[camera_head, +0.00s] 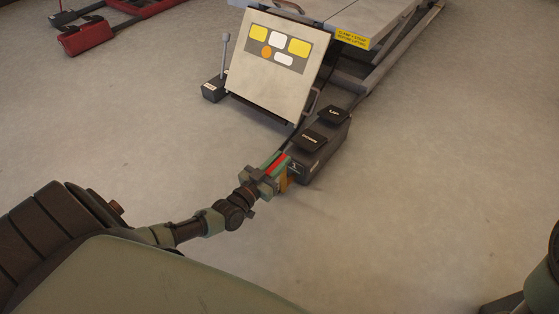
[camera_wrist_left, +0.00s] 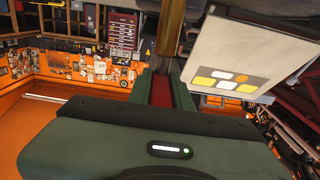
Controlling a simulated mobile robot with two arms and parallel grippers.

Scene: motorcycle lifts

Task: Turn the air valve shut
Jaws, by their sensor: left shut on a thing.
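My left gripper (camera_head: 276,165) reaches in from the left, low over the floor, at the near end of a dark pedal box (camera_head: 318,160). It is shut on a red lever, which shows as a red strip (camera_wrist_left: 161,90) between the green fingers in the left wrist view. A brass-coloured valve body (camera_head: 284,183) shows just beside the fingertips, and as a brass cylinder (camera_wrist_left: 171,30) in the wrist view. The fingers cover much of the lever, so its exact angle cannot be told. My right gripper is not in view.
Two black pedals (camera_head: 333,115) sit on the box. A pale panel (camera_head: 270,90) with yellow and white labels stands behind it, at the end of the grey lift (camera_head: 375,20). A red lift part (camera_head: 86,36) lies far left. The floor on the right is clear.

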